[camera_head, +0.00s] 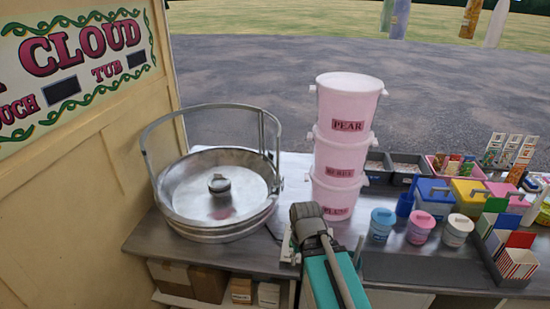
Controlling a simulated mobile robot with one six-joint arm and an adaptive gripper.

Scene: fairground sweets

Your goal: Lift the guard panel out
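A wide round metal bowl (180,215) with a small hub (219,184) at its centre stands on the left of the counter. A curved grey guard rail (205,107) on upright posts rises around the back of the bowl. I cannot make out a separate guard panel; any clear sheet in this frame is too faint to tell. My gripper (290,246) is low at the counter's front edge, to the right of the bowl and apart from it. It is mostly hidden behind my arm's wrist, and its fingers cannot be made out.
Stacked pink tubs (348,125) labelled PEAR and PLUM stand close behind my arm. Small lidded pots (420,226), coloured boxes (435,196) and striped cartons (517,264) crowd the right. A cream sign wall (95,165) borders the left. Boxes (208,283) sit on a shelf below.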

